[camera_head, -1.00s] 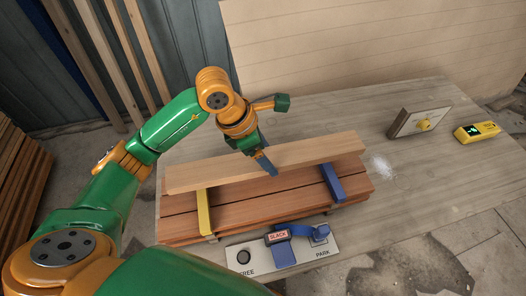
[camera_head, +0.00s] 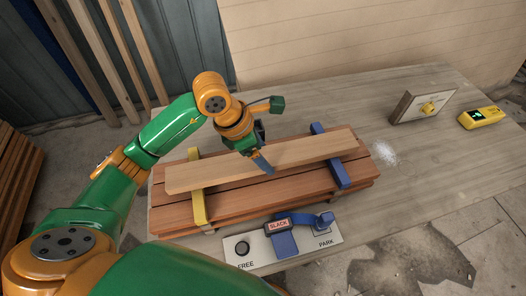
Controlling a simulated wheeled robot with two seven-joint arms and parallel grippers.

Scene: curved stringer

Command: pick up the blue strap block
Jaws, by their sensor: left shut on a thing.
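A blue strap block (camera_head: 282,243) with a red-lettered "SLACK" label sits on a white panel at the table's front. A short blue band joins it to a blue piece (camera_head: 325,220) at the PARK end. My left gripper (camera_head: 262,160) is above the board stack, pointing down, shut on a long pale plank (camera_head: 300,155) near its middle. The plank lies across a yellow strap (camera_head: 198,205) and a blue strap (camera_head: 341,175) on the stack; whether it rests on them is unclear. The gripper is behind and apart from the strap block. My right gripper is not in view.
The reddish board stack (camera_head: 270,200) fills the table's middle, just behind the white panel (camera_head: 244,256).

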